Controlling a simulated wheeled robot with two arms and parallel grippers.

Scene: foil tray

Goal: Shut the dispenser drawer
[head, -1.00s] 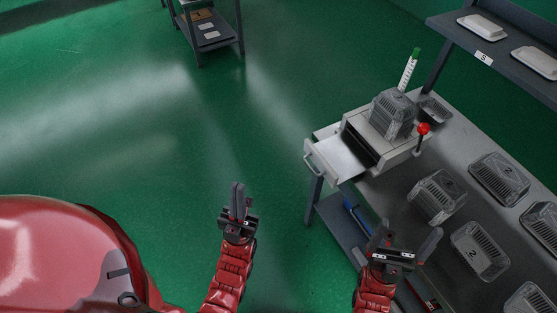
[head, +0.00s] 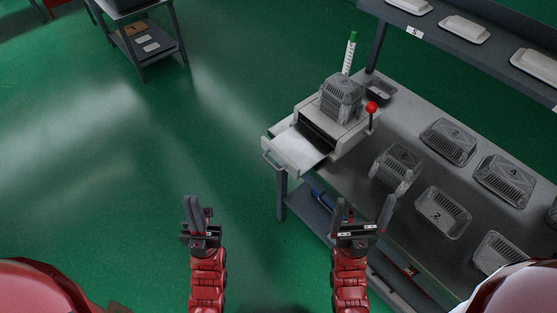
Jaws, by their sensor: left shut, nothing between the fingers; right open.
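The dispenser (head: 350,127) stands at the left end of the grey table, with a foil tray (head: 342,97) on top and a red-knobbed lever (head: 371,108) at its right side. Its drawer (head: 296,148) is pulled out towards the lower left, with a handle (head: 272,161) on its front. My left gripper (head: 197,208) is shut and empty over the green floor, below and left of the drawer. My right gripper (head: 362,212) is open and empty in front of the table edge, below and right of the drawer. Neither gripper touches the drawer.
A shelf (head: 460,45) with white trays runs above the back. A cart (head: 140,45) stands far left. The floor left of the drawer is clear.

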